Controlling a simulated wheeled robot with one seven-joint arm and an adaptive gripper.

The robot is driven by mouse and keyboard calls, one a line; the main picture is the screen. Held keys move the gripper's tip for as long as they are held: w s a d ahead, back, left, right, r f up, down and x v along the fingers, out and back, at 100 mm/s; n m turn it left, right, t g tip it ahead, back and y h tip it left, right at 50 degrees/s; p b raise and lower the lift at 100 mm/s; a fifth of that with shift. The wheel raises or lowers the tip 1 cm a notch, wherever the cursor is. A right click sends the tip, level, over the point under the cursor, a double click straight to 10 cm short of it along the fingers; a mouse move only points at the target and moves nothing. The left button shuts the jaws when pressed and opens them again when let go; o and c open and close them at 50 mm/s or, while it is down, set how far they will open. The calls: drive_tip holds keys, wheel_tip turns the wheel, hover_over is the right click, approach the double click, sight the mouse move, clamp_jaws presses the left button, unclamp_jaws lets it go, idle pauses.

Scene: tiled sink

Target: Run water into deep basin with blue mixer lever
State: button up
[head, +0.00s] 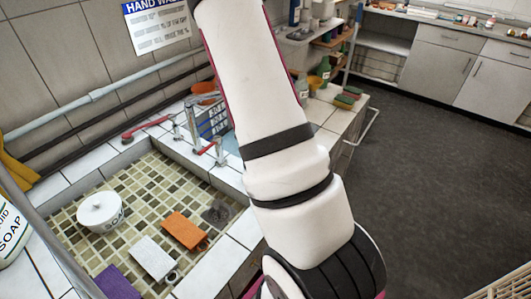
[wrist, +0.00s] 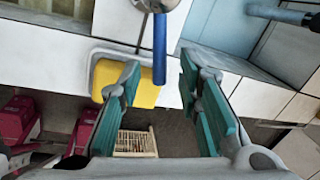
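A blue mixer lever (wrist: 160,48) shows in the wrist view, hanging down the picture from a round chrome tap body (wrist: 157,4). My gripper (wrist: 160,76) is open, with its teal fingers on either side of the lever's free end. I see gaps on both sides, and no contact. A pale blue basin (wrist: 232,28) lies at the upper right of the wrist view and may be the deep basin. In the head view my white arm covers the middle, and neither my gripper nor the blue lever can be seen.
A yellow object (wrist: 142,92) and a wooden crate (wrist: 135,143) lie below my fingers. Dark floor is free at right.

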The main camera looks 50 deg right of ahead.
wheel_tip(320, 180, up, 11)
drive_tip(key=a, duration=0.2)
drive_tip(key=shift+s, duration=0.4)
drive_tip(key=shift+r, duration=0.1)
idle(3.7)
drive_tip(key=shift+w+d+r+g+y+p, duration=0.65)
drive_tip(key=shift+w+d+r+g+y, duration=0.2)
drive_tip(key=shift+w+d+y, duration=1.35)
drive_tip(key=p+x, duration=0.1)
drive_tip(key=x, duration=0.8)
drive_tip(key=p+x, duration=0.1)
drive_tip(key=x, duration=0.3)
drive_tip(key=shift+s+d+f+p, duration=0.25)
drive_tip(key=shift+d+f+p, duration=0.1)
drive_tip(key=shift+f, duration=0.05)
drive_tip(key=shift+c, duration=0.5)
clamp_jaws()
